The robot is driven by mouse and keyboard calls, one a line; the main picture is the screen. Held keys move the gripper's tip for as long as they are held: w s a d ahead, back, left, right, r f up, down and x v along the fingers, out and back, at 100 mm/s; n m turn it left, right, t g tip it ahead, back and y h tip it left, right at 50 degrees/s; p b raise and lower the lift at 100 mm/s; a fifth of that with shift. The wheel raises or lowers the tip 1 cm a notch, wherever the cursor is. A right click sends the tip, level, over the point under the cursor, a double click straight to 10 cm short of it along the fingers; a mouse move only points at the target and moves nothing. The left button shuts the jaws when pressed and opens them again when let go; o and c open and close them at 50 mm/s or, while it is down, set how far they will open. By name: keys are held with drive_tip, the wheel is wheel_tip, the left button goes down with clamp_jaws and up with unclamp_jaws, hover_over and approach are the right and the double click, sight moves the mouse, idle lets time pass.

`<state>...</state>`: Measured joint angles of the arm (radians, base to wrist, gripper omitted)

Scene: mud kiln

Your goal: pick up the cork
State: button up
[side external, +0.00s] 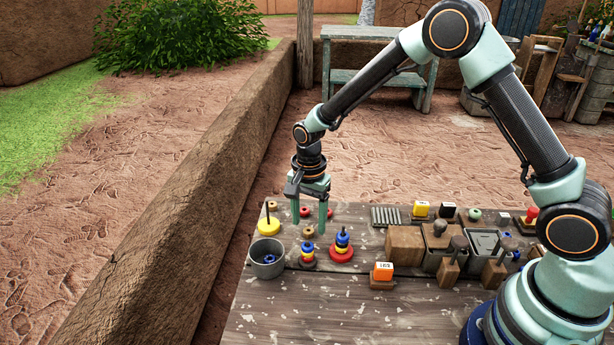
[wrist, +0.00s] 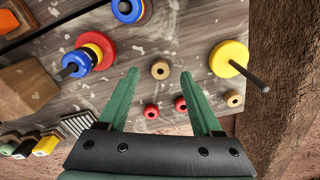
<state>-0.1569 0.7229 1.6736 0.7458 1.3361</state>
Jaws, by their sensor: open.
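Two small tan, cork-coloured rings lie on the table; I cannot tell which is the cork. One tan ring (side external: 308,232) shows between and just below my fingertips in the side view, and in the wrist view (wrist: 160,69) it lies just beyond the gap between them. The other tan ring (side external: 272,205) is behind the yellow disc, and in the wrist view (wrist: 234,97) it is right of my fingers. My gripper (side external: 310,227) points down with its green fingers (wrist: 159,73) apart and nothing between them. Its exact height above the table is unclear.
A yellow disc with a peg (side external: 269,226), stacked coloured rings (side external: 341,246), a second ring stack (side external: 307,253) and a grey pot (side external: 267,258) stand close around. Two red rings (wrist: 151,111) lie near my fingers. Wooden blocks (side external: 404,245) and tools fill the right.

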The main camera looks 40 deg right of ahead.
drive_tip(key=shift+f, duration=0.95)
clamp_jaws()
drive_tip(key=shift+r, duration=0.15)
wheel_tip(320, 180, up, 20)
